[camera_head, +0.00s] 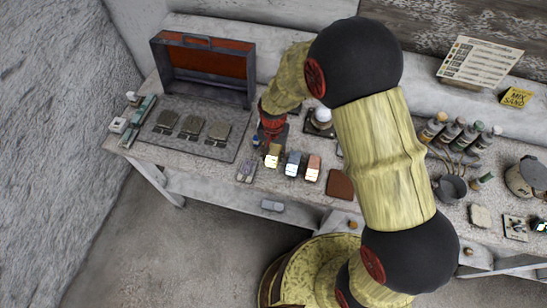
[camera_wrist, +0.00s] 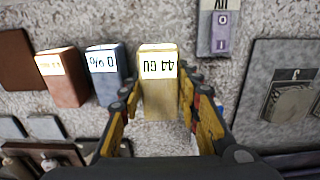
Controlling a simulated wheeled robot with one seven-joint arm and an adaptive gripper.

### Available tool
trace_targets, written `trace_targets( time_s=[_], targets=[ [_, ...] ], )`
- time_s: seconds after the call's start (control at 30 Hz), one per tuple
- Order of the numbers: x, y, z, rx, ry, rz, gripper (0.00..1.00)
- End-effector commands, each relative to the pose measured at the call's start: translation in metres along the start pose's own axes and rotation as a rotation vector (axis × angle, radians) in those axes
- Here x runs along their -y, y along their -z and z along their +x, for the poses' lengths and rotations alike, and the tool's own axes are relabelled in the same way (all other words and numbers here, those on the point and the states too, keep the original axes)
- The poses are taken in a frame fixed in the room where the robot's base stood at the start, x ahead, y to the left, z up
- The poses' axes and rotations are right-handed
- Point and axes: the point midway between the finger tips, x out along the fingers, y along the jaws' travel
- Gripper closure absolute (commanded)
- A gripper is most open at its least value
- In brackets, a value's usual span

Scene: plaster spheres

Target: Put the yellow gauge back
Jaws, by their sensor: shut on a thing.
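The yellow gauge (camera_wrist: 158,104) is a small block with a pale label on its end, upside down in the wrist view. In the head view it shows as a small yellow-topped block (camera_head: 272,157) at the left end of a short row. My gripper (camera_wrist: 157,92) is shut on it, with yellow fingers along both sides. In the head view, my gripper (camera_head: 271,138) is just behind the gauge and its fingertips are hard to make out. Whether the gauge touches the table is unclear.
A blue gauge (camera_wrist: 106,77) and a red-brown gauge (camera_wrist: 64,82) stand beside it. A brown square (camera_head: 340,185) lies to their right. A small grey piece with a purple label (camera_head: 246,171) lies to the left. A tray of grey plates (camera_head: 215,149) is farther left.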

Motion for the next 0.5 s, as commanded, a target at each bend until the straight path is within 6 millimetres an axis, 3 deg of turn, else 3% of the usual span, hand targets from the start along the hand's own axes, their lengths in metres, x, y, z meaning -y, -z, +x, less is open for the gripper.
trace_targets(
  time_s=[0.27, 0.5],
  targets=[
    [0.000, 0.004, 0.033, 0.002, -0.002, 0.000, 0.87],
    [0.001, 0.005, 0.035, -0.001, 0.001, 0.000, 0.87]
  ],
)
